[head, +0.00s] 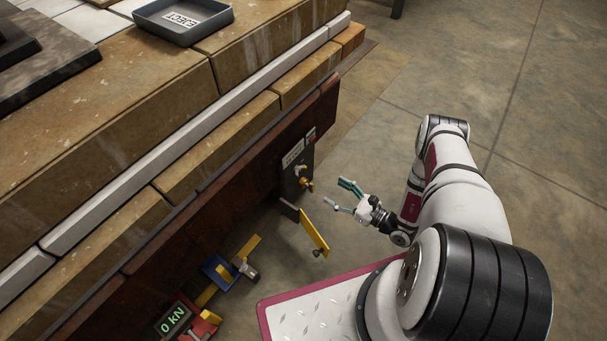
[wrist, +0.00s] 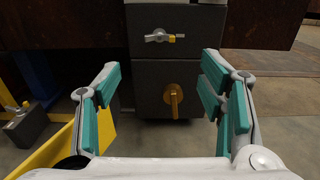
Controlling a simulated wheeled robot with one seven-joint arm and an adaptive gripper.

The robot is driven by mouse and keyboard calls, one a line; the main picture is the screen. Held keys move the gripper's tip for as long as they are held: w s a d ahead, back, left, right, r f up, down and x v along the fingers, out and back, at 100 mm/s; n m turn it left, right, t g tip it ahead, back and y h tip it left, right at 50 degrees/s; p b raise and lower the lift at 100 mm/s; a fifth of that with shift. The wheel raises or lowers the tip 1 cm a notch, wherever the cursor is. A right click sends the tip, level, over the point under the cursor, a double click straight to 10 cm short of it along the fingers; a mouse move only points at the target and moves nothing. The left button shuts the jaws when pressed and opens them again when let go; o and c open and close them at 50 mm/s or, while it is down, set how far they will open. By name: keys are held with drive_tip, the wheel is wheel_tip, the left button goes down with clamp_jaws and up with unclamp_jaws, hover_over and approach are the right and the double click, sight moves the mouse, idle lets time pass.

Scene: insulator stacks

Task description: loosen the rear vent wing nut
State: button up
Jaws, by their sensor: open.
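A dark box (head: 291,184) is mounted on the side of the bench and carries two small fittings. In the wrist view the upper fitting (wrist: 159,37) is a silver piece with a yellow tip, lying crosswise. Below it a brass wing-shaped piece (wrist: 174,97) stands upright on the lower dark face; it also shows in the head view (head: 306,185). I cannot tell for certain which one is the rear vent wing nut. My gripper (head: 339,195) is open and empty, with teal-padded fingers, facing the box a short way off. In the wrist view the brass piece lies between the fingers (wrist: 160,90), beyond them.
A yellow bar (head: 313,232) with a dark block stands left of my gripper. A blue-and-yellow fixture (head: 222,273) and a red unit with a "0 kN" display (head: 174,319) are lower left. An "EJECT" tray (head: 183,20) sits on the bench. Floor right is clear.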

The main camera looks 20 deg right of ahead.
sight(303, 172)
drive_tip(key=b+x, duration=0.4)
drive_tip(key=x, duration=0.9)
drive_tip(key=shift+w+a+r, duration=0.1)
drive_tip(key=shift+w+a, duration=0.1)
drive_tip(key=shift+w, duration=0.1)
drive_tip(key=c, duration=1.2)
